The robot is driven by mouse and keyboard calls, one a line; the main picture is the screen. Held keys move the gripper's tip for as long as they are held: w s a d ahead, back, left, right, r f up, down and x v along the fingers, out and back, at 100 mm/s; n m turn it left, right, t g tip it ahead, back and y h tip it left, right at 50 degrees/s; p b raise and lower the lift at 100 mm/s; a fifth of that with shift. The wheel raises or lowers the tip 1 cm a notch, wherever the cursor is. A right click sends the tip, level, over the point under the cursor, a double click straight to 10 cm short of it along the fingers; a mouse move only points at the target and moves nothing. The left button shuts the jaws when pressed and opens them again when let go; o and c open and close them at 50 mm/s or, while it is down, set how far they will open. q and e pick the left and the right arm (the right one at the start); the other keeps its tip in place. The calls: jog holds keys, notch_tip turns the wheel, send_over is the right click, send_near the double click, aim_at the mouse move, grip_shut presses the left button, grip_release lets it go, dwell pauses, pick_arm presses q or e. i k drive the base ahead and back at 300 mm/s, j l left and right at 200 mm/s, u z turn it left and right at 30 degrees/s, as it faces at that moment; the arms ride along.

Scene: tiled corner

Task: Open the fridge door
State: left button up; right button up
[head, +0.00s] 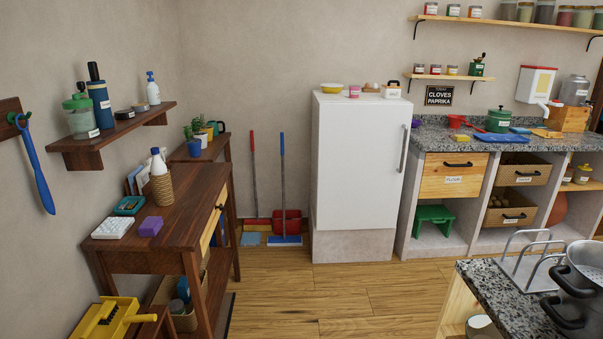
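A white fridge (357,165) stands against the back wall, a little right of the middle of the head view. Its door is shut and faces me. A vertical metal handle (404,149) is at the door's right edge. Several small items, including a yellow bowl (331,88) and a white container (391,92), sit on the fridge top. Neither of my grippers is in view.
The wooden floor (340,290) before the fridge is clear. A granite-topped counter (432,135) stands right of the fridge, another (490,297) at front right. A wooden table (175,215) stands left. Brooms (283,185) lean left of the fridge.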

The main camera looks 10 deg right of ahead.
aim_at(363, 149)
jog(key=i+l+z, duration=0.2)
jog(key=i, duration=0.4)
jog(key=i+j+z, duration=0.2)
jog(key=i, duration=0.35)
jog(key=i+z, duration=0.15)
jog(key=i, duration=0.45)
jog(key=i+j+z, duration=0.2)
jog(key=i, duration=0.35)
